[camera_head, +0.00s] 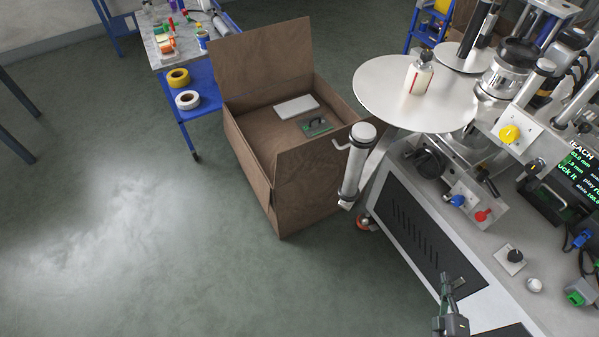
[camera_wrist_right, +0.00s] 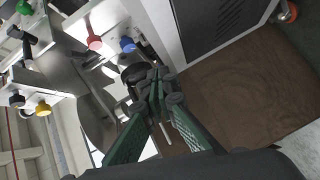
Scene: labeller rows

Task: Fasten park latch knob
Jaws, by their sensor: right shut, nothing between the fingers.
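None of the knobs carries a label I can read, so I cannot tell which is the park latch knob. On the labelling machine, a yellow knob (camera_head: 509,134) sits on a white plate. Lower, a blue knob (camera_head: 457,200) and a red knob (camera_head: 482,215) sit side by side on a metal block. A black knob (camera_head: 515,255) stands on a small plate on the worktop. My right gripper (camera_head: 447,281) is shut and empty at the machine's front edge, apart from all knobs. Its fingers (camera_wrist_right: 157,82) meet in the wrist view. My left gripper is out of view.
A round metal disc (camera_head: 385,95) carries a white bottle (camera_head: 418,75). A black handwheel (camera_head: 430,162) sits left of the blue knob.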

